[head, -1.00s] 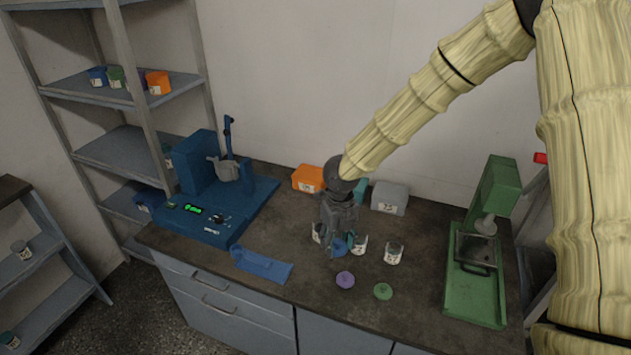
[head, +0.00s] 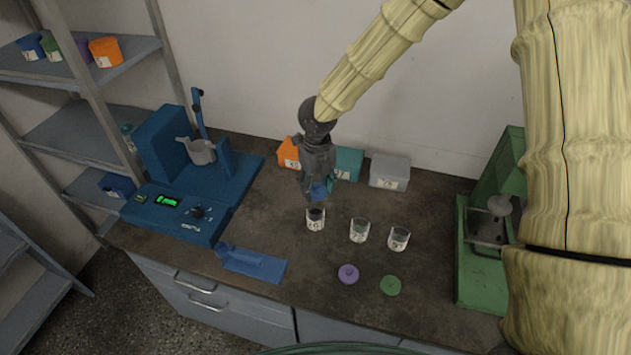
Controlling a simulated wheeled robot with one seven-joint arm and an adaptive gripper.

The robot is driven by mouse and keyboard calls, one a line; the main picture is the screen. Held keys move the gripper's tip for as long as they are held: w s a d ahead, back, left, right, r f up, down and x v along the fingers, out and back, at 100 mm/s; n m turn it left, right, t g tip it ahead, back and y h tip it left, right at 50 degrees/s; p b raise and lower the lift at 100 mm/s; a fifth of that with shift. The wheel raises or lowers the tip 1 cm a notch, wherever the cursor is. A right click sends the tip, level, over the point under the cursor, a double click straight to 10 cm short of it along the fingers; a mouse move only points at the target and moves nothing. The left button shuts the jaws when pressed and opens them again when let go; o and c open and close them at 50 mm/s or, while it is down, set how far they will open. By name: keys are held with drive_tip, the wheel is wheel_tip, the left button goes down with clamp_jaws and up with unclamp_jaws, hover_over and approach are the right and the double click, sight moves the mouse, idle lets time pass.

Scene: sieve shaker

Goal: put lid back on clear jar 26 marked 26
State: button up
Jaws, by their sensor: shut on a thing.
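A clear jar (head: 315,222) with a white label, which seems to read 26, stands upright on the dark bench with dark contents. My gripper (head: 318,196) is shut on a blue lid (head: 318,192) and holds it just above and slightly behind the jar's mouth. The lid looks tilted and is partly hidden by the fingers. I cannot tell from this view whether lid and jar touch.
Two open clear jars (head: 359,230) (head: 399,239) stand to the right. A purple lid (head: 348,274) and a green lid (head: 390,285) lie in front. Orange (head: 289,153), teal (head: 349,163) and grey (head: 389,172) boxes stand behind. A blue machine (head: 175,216) is left, a green press (head: 482,285) right.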

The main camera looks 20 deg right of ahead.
drive_tip(key=shift+s+f, duration=0.1)
drive_tip(key=shift+f, duration=0.3)
drive_tip(key=w+f+b, duration=0.2)
drive_tip(key=f, duration=0.1)
drive_tip(key=shift+f, duration=0.15)
drive_tip(key=shift+s+f+b, duration=0.45)
drive_tip(key=shift+s, duration=0.1)
drive_tip(key=shift+w+f, duration=0.35)
drive_tip(key=shift+f, duration=0.25)
drive_tip(key=shift+s+r, duration=0.2)
drive_tip(key=shift+s, duration=0.05)
drive_tip(key=shift+w+f, duration=0.1)
drive_tip(key=shift+w, duration=0.05)
drive_tip(key=shift+p, duration=0.3)
drive_tip(key=shift+f+p, duration=0.15)
drive_tip(key=shift+p, duration=0.3)
idle(1.4)
